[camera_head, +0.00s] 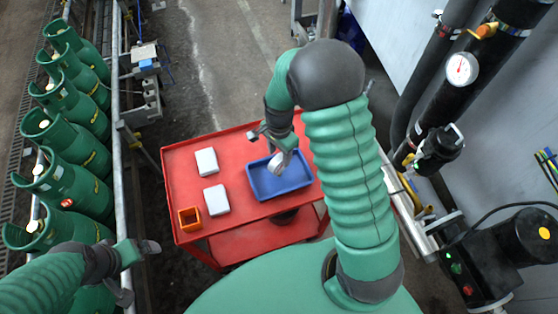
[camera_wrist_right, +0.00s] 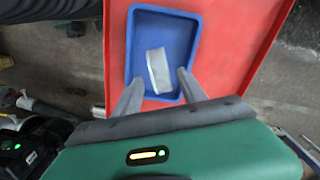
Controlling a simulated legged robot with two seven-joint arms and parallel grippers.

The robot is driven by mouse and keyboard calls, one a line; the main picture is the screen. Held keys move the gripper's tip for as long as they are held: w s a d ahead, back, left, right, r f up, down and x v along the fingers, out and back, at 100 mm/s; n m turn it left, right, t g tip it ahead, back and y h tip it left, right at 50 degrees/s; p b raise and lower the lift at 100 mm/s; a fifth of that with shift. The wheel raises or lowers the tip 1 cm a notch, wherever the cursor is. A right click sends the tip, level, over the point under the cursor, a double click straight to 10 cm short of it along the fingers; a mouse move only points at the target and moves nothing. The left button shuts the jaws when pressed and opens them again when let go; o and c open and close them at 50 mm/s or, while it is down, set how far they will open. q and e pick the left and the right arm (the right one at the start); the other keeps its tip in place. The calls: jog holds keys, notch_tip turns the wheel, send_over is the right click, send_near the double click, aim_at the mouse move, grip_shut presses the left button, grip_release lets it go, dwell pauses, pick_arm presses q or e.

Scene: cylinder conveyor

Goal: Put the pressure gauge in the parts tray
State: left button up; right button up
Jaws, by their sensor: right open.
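The blue parts tray (camera_head: 305,185) sits on the right part of a red cart top; it also shows in the wrist view (camera_wrist_right: 195,35). In the wrist view the gauge (camera_wrist_right: 157,66) appears tilted, with a gap to each finger. I cannot tell whether it rests fully on the tray floor. My right gripper (camera_head: 272,140) is open above the tray; its fingers (camera_wrist_right: 159,78) straddle the gauge. My left gripper (camera_head: 137,271) is open and empty at the lower left, away from the cart.
Two white boxes (camera_head: 206,161) (camera_head: 216,199) and an orange bin (camera_head: 189,218) stand on the red cart (camera_head: 240,150), left of the tray. Green gas cylinders (camera_head: 75,185) line the left behind a rail. Pipes with a dial (camera_head: 461,69) and a motor (camera_head: 500,255) are at right.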

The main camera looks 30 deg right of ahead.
notch_tip(320, 180, up, 6)
jog(key=shift+s+a+f, duration=0.1)
jog(key=shift+f, duration=0.05)
jog(key=shift+s+a+r, duration=0.1)
jog(key=shift+r, duration=0.2)
jog(key=s+a+r+n+t, duration=0.2)
jog(key=s+a+n, duration=0.5)
jog(key=n, duration=0.8)
jog(key=s, duration=0.2)
jog(key=shift+s+a+r+n+t, duration=0.15)
jog(key=shift+s+r+n+t, duration=0.15)
jog(key=shift+s+n, duration=0.1)
jog(key=shift+s, duration=0.15)
